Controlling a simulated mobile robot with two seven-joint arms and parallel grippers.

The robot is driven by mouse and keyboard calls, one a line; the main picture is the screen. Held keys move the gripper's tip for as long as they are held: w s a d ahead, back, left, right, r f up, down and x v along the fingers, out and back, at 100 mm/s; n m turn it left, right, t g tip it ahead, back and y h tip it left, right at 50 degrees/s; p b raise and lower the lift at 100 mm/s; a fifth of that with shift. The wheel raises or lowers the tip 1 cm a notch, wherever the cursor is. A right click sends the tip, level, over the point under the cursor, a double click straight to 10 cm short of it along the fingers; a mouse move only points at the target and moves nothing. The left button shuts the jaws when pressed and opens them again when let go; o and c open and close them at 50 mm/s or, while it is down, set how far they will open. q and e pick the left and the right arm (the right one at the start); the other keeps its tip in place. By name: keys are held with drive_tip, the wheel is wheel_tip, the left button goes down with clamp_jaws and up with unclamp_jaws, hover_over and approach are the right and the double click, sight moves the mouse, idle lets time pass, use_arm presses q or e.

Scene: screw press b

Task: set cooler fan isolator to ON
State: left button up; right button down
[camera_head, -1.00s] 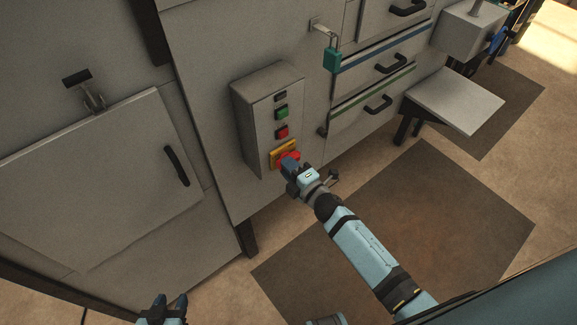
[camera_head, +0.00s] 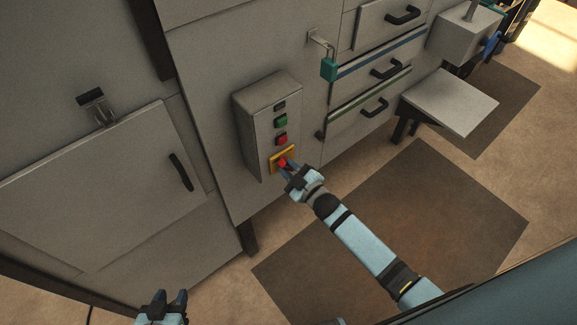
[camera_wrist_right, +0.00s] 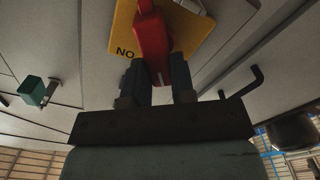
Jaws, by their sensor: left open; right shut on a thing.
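The isolator is a red handle (camera_head: 283,163) on a yellow plate (camera_head: 274,169) at the bottom of a grey control box (camera_head: 253,139). In the right wrist view the red handle (camera_wrist_right: 152,40) stands against the yellow plate (camera_wrist_right: 122,33), where the letters "NO" can be read. My right gripper (camera_head: 289,169) is shut on the red handle, with its dark fingers (camera_wrist_right: 159,78) on either side of it. My left gripper (camera_head: 172,299) is open and empty at the bottom left, low and away from the box.
Green (camera_head: 280,121) and red (camera_head: 281,139) buttons sit above the isolator. A teal padlock (camera_head: 328,69) hangs on the cabinet to the right, beside drawers with black handles (camera_head: 375,107). A dark mat (camera_head: 430,220) covers the floor.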

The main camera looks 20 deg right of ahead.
drive_tip(key=m, duration=0.2)
drive_tip(key=m+p, duration=0.1)
drive_tip(key=shift+d+r+m, duration=0.15)
drive_tip(key=shift+d+m, duration=0.05)
drive_tip(key=shift+m, duration=0.2)
drive_tip(key=shift+w+d+m, duration=0.1)
drive_tip(key=shift+d+m, duration=0.1)
drive_tip(key=shift+m, duration=1.5)
drive_tip(key=shift+p, duration=0.3)
drive_tip(key=c, duration=1)
unclamp_jaws()
drive_tip(key=shift+o, duration=0.2)
